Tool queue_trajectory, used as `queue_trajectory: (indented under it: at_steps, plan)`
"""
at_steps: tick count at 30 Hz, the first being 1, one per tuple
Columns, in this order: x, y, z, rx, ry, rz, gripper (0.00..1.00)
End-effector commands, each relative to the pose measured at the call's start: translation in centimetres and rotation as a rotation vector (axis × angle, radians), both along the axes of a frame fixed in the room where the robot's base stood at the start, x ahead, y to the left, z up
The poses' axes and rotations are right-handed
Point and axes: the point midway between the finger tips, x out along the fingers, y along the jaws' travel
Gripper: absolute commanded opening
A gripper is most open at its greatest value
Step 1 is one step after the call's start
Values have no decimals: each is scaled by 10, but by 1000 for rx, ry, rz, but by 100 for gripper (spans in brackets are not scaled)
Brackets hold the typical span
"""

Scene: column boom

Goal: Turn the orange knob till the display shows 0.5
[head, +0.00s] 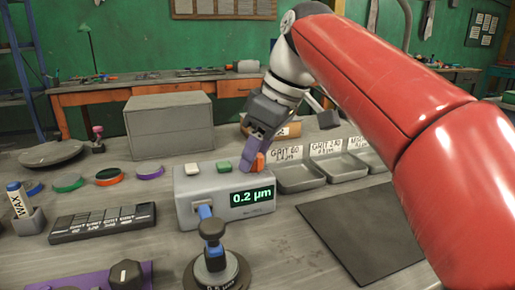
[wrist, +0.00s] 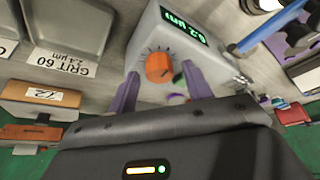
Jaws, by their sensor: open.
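The grey meter box (head: 183,213) stands on the bench in the head view. Its green display (head: 252,196) reads 0.2 µm. The orange knob (head: 258,163) is partly hidden by my gripper in the head view. In the wrist view the orange knob (wrist: 159,68) shows clearly on the box face, with tick marks around it. My gripper (wrist: 162,85) is open, its purple fingers on either side of the knob's near edge. I cannot tell whether the fingers touch it. In the head view my gripper (head: 252,155) is at the back right of the box.
Labelled grey trays (head: 298,178) stand right of the box. A dark mat (head: 362,230) lies in front of them. A large grey box (head: 170,125) stands behind at left.

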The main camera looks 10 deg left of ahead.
Motion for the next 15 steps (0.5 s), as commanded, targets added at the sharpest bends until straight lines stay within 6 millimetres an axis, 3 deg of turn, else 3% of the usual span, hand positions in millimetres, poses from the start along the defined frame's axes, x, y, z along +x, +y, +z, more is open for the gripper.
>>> queue_trajectory:
  at_steps: [4, 15]
  plan:
    - [0, 0, 0, 0, 0, 0, 50]
    - [0, 0, 0, 0, 0, 0, 6]
